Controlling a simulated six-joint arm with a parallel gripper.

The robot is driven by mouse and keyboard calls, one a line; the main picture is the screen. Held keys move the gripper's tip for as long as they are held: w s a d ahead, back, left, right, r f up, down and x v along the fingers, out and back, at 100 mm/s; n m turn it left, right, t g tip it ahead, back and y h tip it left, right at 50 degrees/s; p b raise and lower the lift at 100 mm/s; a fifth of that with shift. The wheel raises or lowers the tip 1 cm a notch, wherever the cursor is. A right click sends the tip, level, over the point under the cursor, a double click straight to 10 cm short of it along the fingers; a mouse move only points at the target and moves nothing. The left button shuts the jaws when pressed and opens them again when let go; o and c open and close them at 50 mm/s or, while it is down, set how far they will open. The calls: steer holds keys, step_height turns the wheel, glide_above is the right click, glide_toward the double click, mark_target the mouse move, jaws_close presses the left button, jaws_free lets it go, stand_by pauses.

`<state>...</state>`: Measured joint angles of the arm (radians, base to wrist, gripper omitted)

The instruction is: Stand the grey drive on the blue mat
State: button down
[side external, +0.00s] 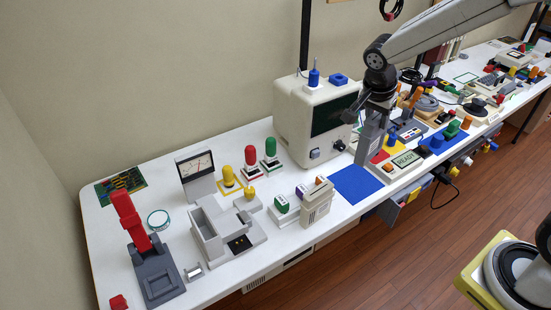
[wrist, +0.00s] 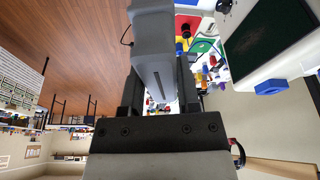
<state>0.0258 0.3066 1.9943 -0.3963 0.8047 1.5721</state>
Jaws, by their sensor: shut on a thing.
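The grey drive (side external: 369,138) is a tall grey block, held roughly upright below my gripper (side external: 377,108). My gripper is shut on it. The blue mat (side external: 357,186) is a flat blue square on the white table, bare where it shows. The drive's lower end appears at the mat's back edge in the side view; I cannot tell how high it is above the table. In the wrist view the drive (wrist: 154,45) lies between the two dark fingers of my gripper (wrist: 157,92). The mat is not clearly visible there.
A cream monitor (side external: 296,122) with a blue knob stands left of the drive. A console marked READY (side external: 405,160) lies right of the mat. A cream upright block (side external: 318,204) stands left of the mat. The table's front edge is close to the mat.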

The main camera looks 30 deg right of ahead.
steer(key=s+d+m, duration=0.3)
steer(key=s+d, duration=0.2)
steer(key=s, duration=0.1)
step_height(320, 180, down, 8)
steer(key=shift+a+r+g, duration=0.15)
steer(key=shift+r+g, duration=0.05)
steer(key=shift+g, duration=0.2)
steer(key=shift+w, duration=0.1)
steer(key=w+d+f, duration=0.3)
steer(key=w+f, duration=0.6)
steer(key=w, duration=0.4)
steer(key=shift+f, duration=0.15)
